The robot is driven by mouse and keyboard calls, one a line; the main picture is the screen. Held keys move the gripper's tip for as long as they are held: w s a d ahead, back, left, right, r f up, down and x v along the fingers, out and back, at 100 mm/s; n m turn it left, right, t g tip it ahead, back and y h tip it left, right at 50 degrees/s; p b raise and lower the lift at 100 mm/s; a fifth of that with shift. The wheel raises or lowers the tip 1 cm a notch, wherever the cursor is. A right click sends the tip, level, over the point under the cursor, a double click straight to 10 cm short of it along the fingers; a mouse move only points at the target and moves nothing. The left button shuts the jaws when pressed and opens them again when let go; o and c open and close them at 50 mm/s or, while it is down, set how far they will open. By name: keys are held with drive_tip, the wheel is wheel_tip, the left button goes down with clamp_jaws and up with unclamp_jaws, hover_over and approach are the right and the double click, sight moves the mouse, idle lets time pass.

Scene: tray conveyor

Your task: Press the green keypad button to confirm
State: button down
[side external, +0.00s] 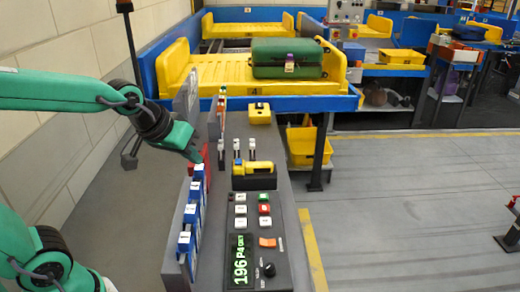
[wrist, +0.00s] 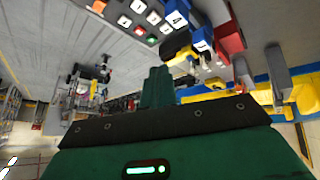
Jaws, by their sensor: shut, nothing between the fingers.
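The keypad (side external: 252,212) is a dark panel on the grey console, with white, green and red buttons in two columns. The green button (side external: 263,196) is at the top of its right column, just above a red button (side external: 264,209). In the wrist view the green button (wrist: 152,38) shows near the top, beyond the fingers. My gripper (side external: 197,156) is shut and empty, above the numbered blue holders, left of and farther back than the keypad. Its closed dark green fingers (wrist: 157,86) also show in the wrist view, apart from the button.
Blue numbered holders (side external: 186,241) line the console's left edge. A yellow-and-black device (side external: 253,169) sits behind the keypad. An orange switch (side external: 267,242), a black knob (side external: 268,270) and a green-lit display (side external: 240,260) are in front. A yellow tray (side external: 210,72) carries a green suitcase (side external: 287,58).

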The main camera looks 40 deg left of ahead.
drive_tip(key=w+d+f+n+t, duration=0.1)
drive_tip(key=w+f+n, duration=0.25)
drive_tip(key=w, duration=0.75)
drive_tip(key=n+t, duration=0.1)
drive_tip(key=n, duration=0.1)
hover_over(260, 198)
wheel_tip(260, 198, down, 6)
drive_tip(key=shift+f, duration=0.2)
drive_tip(key=shift+f, duration=4.2)
drive_tip(key=shift+f, duration=0.15)
drive_tip(key=shift+f, duration=0.25)
